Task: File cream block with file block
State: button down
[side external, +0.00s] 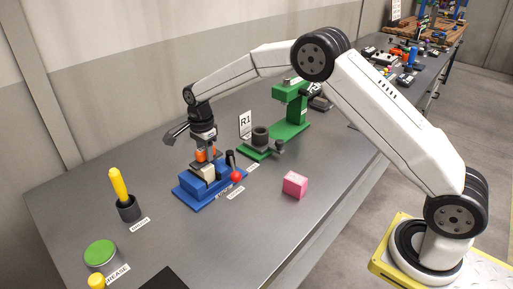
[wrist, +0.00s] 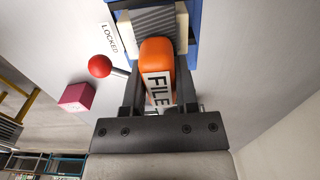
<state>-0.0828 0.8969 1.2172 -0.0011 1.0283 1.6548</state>
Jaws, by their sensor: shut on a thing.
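My gripper (side external: 203,147) points down over the blue vise (side external: 190,187) and is shut on the orange handle of the file block (wrist: 157,52), marked FILE. The orange handle also shows between the fingers in the side view (side external: 201,155). The file block's grey ridged plate lies over the cream block (side external: 207,172), which sits in the vise jaws. Cream edges of the block show beside the plate in the wrist view (wrist: 182,27). The plate looks on or very close to the block's top; I cannot tell whether they touch.
The vise's red-knobbed lever (side external: 236,177) is beside a LOCKED label (wrist: 109,39). A pink block (side external: 295,184) lies to the right. A green press (side external: 291,110) stands behind. A yellow-handled tool in a dark cup (side external: 129,208) and a green-topped tin (side external: 101,252) are at left.

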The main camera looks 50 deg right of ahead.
aim_at(196, 165)
jog(key=shift+a, duration=1.95)
jog(key=shift+d, duration=2)
jog(key=shift+s, duration=0.25)
jog(key=shift+a, duration=2)
jog(key=d, duration=0.4)
jog(key=shift+r, duration=4.15)
